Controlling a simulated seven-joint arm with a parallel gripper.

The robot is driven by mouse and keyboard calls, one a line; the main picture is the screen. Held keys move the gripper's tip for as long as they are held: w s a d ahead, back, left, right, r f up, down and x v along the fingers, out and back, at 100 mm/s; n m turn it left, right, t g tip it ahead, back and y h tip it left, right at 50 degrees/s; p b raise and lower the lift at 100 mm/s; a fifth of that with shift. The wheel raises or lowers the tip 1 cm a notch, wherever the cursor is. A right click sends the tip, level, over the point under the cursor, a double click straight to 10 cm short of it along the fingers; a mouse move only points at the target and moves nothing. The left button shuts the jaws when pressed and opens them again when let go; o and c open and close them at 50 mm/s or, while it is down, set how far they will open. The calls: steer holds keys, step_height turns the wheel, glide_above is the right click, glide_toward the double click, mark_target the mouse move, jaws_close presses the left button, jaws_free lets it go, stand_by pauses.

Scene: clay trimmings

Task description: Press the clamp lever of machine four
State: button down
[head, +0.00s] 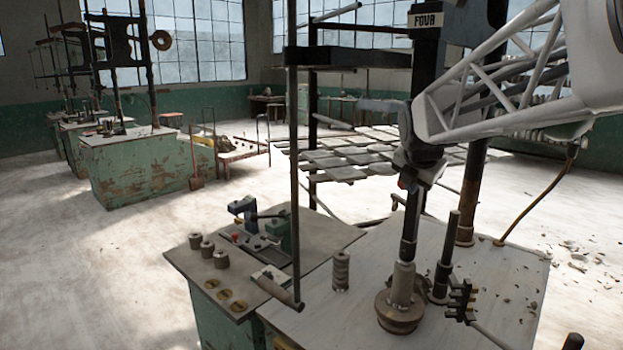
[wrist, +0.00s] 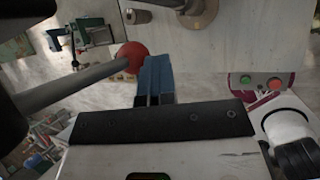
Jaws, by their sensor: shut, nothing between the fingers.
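Machine four (head: 425,85) carries a FOUR plate (head: 425,20) and stands at the right in the head view. In the wrist view a grey lever (wrist: 70,88) runs in from the left and ends in a red ball knob (wrist: 132,57). A small red spot (head: 403,184) shows on the machine's column in the head view. My gripper (wrist: 155,68) has blue fingers, shut and empty, just right of the knob in the picture. I cannot tell whether they touch it. In the head view my white lattice arm reaches in from the right; the fingertips are not clear there.
The pale worktop (head: 330,300) holds a round wooden block (head: 400,312), stacked spools (head: 342,270) and a black fixture (head: 462,300). A side table (head: 190,268) holds small parts. A box with green and red buttons (wrist: 262,86) shows in the wrist view. A thin upright rod (head: 293,150) stands left.

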steer(key=s+d+r, duration=0.1)
steer(key=s+r, duration=0.1)
steer(key=s, duration=0.4)
steer(key=s+d+r, duration=0.2)
steer(key=s, duration=0.4)
steer(key=shift+s+d+r, duration=0.15)
steer(key=shift+s+d, duration=0.1)
steer(key=shift+s, duration=0.1)
steer(key=shift+s, duration=0.1)
steer(key=s+a+f+m+g, duration=0.1)
steer(key=s+a+f+m, duration=0.2)
steer(key=s+f+m, duration=0.3)
steer(key=s+a+f+m+g+y, duration=0.1)
steer(key=s+a+f+m, duration=0.3)
steer(key=s+f+m, duration=0.3)
steer(key=s+a+f+m+g, duration=0.1)
steer(key=s+a+f+m, duration=0.3)
steer(key=m, duration=0.9)
steer(key=shift+s+a+f+g, duration=0.2)
steer(key=shift+s+f+g, duration=0.2)
steer(key=shift+s+f, duration=1.1)
steer(key=shift+s+r+y, duration=0.15)
steer(key=shift+r+y, duration=0.05)
steer(key=shift+y, duration=0.1)
